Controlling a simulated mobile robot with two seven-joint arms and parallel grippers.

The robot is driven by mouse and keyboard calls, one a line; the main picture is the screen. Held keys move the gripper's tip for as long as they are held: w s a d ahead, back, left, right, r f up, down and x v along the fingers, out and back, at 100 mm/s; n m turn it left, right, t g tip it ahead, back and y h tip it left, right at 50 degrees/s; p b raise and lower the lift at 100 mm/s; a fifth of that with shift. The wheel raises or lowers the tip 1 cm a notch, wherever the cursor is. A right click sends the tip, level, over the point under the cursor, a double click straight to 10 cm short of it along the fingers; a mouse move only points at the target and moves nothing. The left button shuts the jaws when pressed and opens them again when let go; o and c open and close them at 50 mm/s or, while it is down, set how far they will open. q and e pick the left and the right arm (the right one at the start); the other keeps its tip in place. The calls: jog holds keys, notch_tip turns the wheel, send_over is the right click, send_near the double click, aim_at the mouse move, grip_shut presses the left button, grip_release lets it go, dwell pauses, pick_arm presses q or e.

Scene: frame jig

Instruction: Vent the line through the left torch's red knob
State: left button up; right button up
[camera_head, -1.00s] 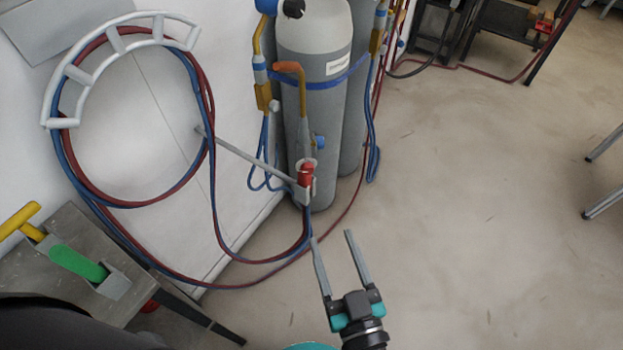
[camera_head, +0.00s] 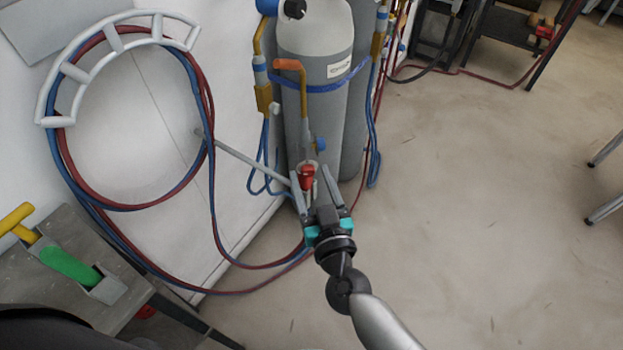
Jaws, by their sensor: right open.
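The torch (camera_head: 304,105) stands upright in front of the grey cylinder, with a copper nozzle bent over at its top. Its red knob (camera_head: 306,176) is low down, at the holder on the end of a grey bar. A blue knob (camera_head: 319,143) sits above it at the right. My right gripper (camera_head: 310,172) is open, with one finger on each side of the red knob in the picture; I cannot tell whether they touch it. The gripper hides part of the holder. My left gripper is out of view.
Grey cylinders (camera_head: 325,110) stand against the white wall. Red and blue hoses hang from a white rack (camera_head: 116,40) and loop to the floor. A bench (camera_head: 110,315) with green and yellow handles stands at lower left. The floor at right is open.

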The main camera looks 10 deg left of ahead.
jog(key=shift+w, duration=0.1)
grip_shut()
dwell(0.5)
